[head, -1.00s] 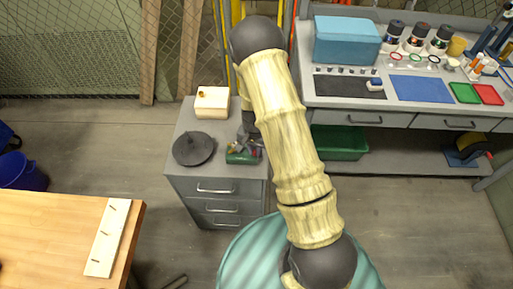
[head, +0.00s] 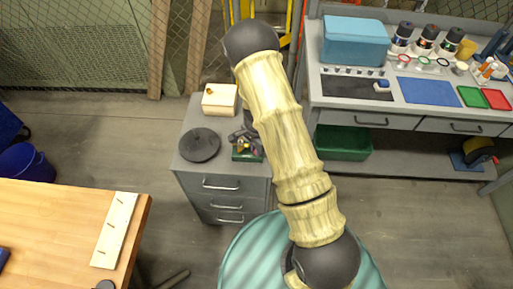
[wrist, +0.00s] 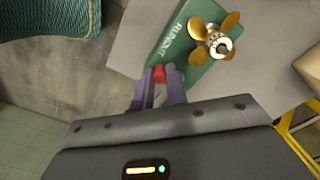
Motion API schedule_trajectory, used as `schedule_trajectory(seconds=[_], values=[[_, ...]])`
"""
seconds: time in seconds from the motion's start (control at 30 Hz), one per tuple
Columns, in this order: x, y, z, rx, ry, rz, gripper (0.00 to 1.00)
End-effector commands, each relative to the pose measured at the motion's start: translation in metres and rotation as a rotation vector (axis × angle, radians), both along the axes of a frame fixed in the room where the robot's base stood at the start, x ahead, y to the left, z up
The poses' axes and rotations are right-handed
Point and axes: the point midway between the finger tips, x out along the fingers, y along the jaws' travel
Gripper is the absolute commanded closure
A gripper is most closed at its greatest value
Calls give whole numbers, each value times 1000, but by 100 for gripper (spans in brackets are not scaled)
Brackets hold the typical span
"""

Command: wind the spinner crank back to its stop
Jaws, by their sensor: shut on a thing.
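The spinner also shows in the head view (head: 246,155), on top of a grey drawer cabinet and partly hidden by my gripper and arm. The red crank knob (wrist: 159,73) shows at the box's near edge in the wrist view. My gripper (wrist: 160,79) is shut on this knob, one finger on each side. The crank's arm and its stop are not visible.
On the cabinet (head: 185,166) stand a dark round disc (head: 200,145) and a cream box (head: 220,100) near the spinner. A workbench (head: 330,112) is at the right and a wooden table (head: 60,230) at the lower left. Open floor lies between table and cabinet.

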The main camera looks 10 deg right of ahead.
Motion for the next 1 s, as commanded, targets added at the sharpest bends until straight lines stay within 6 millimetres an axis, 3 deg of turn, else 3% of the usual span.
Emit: schedule_trajectory(seconds=[0.2,0.23,0.33,0.73,1.0], values=[[2,1,1,1,-6,1,100],[2,1,1,1,-6,1,81],[2,1,1,0,-5,1,64],[1,0,6,0,-4,2,64],[2,1,45,-1,-8,4,64]])
